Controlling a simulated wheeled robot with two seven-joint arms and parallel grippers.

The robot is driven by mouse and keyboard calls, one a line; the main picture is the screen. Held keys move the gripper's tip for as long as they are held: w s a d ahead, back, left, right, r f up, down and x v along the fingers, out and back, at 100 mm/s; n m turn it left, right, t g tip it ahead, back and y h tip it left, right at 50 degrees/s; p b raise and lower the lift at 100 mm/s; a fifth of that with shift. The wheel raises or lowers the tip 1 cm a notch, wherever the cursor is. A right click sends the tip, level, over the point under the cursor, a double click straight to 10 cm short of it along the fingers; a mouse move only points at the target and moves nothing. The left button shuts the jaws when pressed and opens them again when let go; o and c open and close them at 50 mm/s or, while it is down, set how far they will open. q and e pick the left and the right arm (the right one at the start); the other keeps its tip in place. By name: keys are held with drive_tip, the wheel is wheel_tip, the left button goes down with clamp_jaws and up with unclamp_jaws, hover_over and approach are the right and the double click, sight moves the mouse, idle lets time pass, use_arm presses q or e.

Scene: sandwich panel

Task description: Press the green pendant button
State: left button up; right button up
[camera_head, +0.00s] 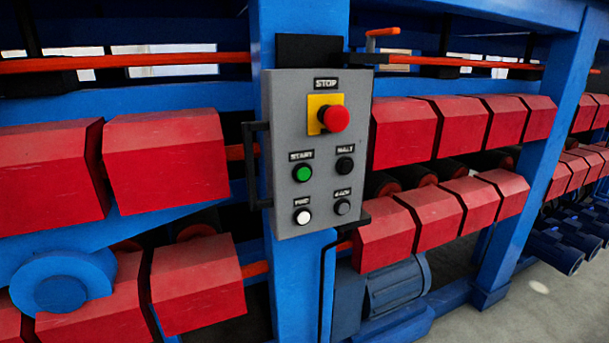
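A grey pendant control box (323,230) hangs on a blue upright post in the middle of the head view. The green button (302,174) is on its left side, under a label reading START. A red mushroom knob (336,118) on a yellow plate (313,103) sits above it under a STOP label. A black button (345,165) is to the right of the green one. A white button (302,217) and a dark grey button (342,207) are below. Neither of my grippers shows, and nothing covers the green button.
A black handle (250,165) sticks out from the box's left side. Blue machine frame (279,33) and rows of red blocks (167,158) flank the box on both sides. A blue motor (397,287) sits low behind it. Grey floor (520,305) is open at lower right.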

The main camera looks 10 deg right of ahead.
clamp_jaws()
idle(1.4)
